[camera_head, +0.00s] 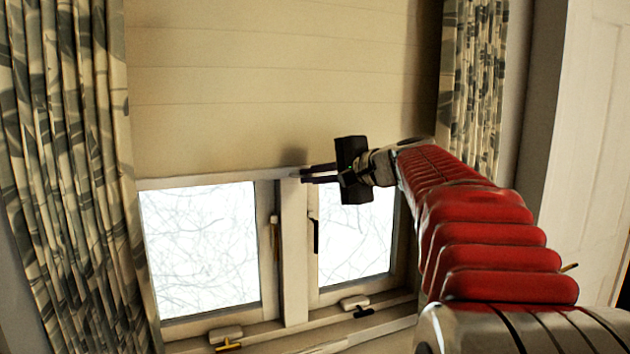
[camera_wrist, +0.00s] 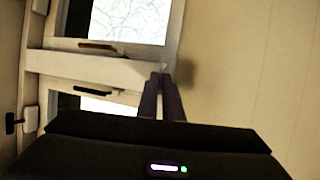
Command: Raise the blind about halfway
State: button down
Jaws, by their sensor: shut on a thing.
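The cream blind (camera_head: 280,75) covers the upper part of the window, and its bottom bar (camera_head: 215,178) hangs across the top of the visible panes. It also shows in the wrist view (camera_wrist: 250,70), filling the right side. My gripper (camera_head: 304,174) reaches in from the right at the blind's lower edge, near the central post. In the wrist view my gripper's dark fingers (camera_wrist: 163,80) are close together at the blind's edge. They are shut on the bottom bar; the exact contact is small and partly hidden.
Patterned curtains hang at the left (camera_head: 75,170) and right (camera_head: 472,80). The window (camera_head: 205,240) shows bare branches behind two panes. Window handles (camera_head: 316,235) and latches on the sill (camera_head: 290,338) stick out below. A pale door or panel (camera_head: 590,130) stands at the far right.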

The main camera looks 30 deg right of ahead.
jog(key=c, duration=1.9)
grip_release()
jog(key=shift+s, duration=0.1)
jog(key=v, duration=1.3)
jog(key=shift+s+r, duration=0.1)
jog(key=shift+s, duration=0.25)
